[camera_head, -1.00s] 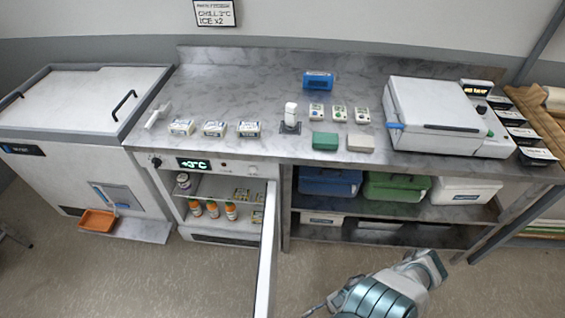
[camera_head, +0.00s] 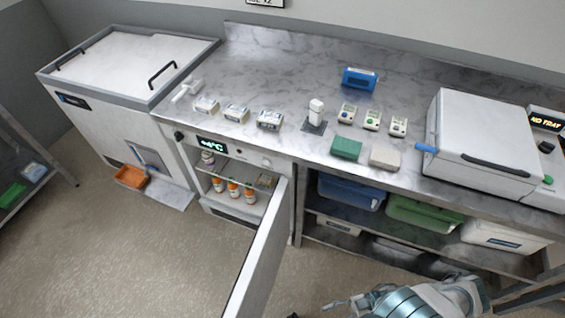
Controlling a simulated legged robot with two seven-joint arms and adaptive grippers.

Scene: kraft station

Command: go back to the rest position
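My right arm comes in at the bottom right of the head view, in front of the lower shelf. What looks like its gripper (camera_head: 345,303) shows only in part at the bottom edge, and I cannot tell whether it is open or shut. My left gripper is not in view. The small fridge under the counter stands with its door (camera_head: 262,250) swung open toward me. Orange-capped bottles (camera_head: 233,190) stand inside it.
The marble counter (camera_head: 290,80) holds small white packs (camera_head: 236,114), a blue device (camera_head: 359,79), green (camera_head: 346,148) and beige blocks, and a large white lidded machine (camera_head: 485,140). A white chest (camera_head: 135,65) stands left.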

